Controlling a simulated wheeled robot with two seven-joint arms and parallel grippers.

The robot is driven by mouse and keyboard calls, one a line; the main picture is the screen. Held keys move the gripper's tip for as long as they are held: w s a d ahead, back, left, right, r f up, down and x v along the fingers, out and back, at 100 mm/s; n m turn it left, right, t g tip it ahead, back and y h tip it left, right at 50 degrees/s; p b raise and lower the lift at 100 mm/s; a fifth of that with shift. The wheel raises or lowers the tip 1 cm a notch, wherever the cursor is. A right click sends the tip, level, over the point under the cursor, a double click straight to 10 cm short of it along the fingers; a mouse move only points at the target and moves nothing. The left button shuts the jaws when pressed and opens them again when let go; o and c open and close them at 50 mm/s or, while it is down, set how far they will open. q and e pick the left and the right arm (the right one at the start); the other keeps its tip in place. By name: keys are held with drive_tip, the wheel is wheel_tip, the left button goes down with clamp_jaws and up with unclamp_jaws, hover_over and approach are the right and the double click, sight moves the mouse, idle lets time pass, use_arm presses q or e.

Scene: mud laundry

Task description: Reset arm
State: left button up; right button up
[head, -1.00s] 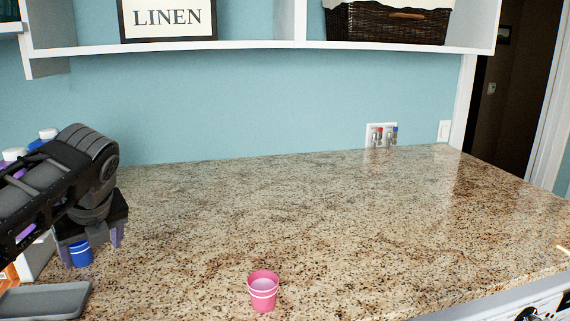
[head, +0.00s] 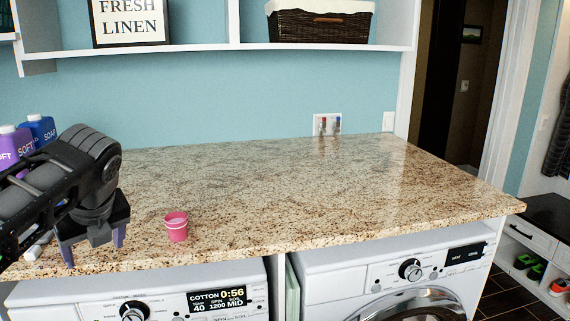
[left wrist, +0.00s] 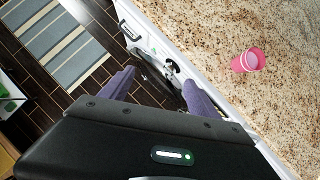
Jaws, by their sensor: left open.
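My left gripper (head: 96,250) is at the left of the head view, over the front edge of the granite counter (head: 270,185). Its fingers point down, apart, with nothing between them. In the left wrist view the left gripper (left wrist: 157,88) shows its two purple fingers spread, with the floor and a machine front beyond. A pink cup (head: 176,227) with white bands stands upright on the counter, to the right of the gripper and apart from it. It also shows in the left wrist view (left wrist: 246,62). My right gripper is not in view.
A purple bottle (head: 14,148) and a blue bottle (head: 40,130) stand behind my left arm. Two white machines, one at left (head: 75,292) and one at right (head: 335,285), are under the counter. A shelf (head: 250,47) runs above. The counter's middle and right are clear.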

use_arm(q)
drive_tip(key=w+d+f+n+t+h, duration=0.3)
drive_tip(key=w+d+f+n+t, duration=0.1)
drive_tip(key=w+d+n, duration=0.4)
drive_tip(key=w+d+f+n+h, duration=0.2)
drive_tip(key=d+f+n+h, duration=0.15)
drive_tip(key=d+f, duration=0.55)
drive_tip(key=w+d+f+n+h, duration=0.2)
drive_tip(key=w+d+f+n, duration=0.3)
drive_tip(key=f, duration=0.6)
drive_tip(key=s+d+f+n+g, duration=0.2)
drive_tip(key=s+d+f+n, duration=0.2)
drive_tip(key=s+f, duration=0.5)
drive_tip(key=s+d+f+n+g, duration=0.1)
drive_tip(key=s+d+f+n, duration=0.35)
drive_tip(key=f, duration=0.85)
drive_tip(key=s+f+n+g, duration=0.1)
drive_tip(key=s+f+g, duration=0.1)
drive_tip(key=s+f, duration=0.4)
drive_tip(key=s+f+n+g, duration=0.1)
drive_tip(key=s+f, duration=0.5)
drive_tip(key=s, duration=1)
drive_tip(key=shift+d+n+g+h, duration=0.3)
drive_tip(key=shift+g+h, duration=0.15)
drive_tip(key=shift+g, duration=0.35)
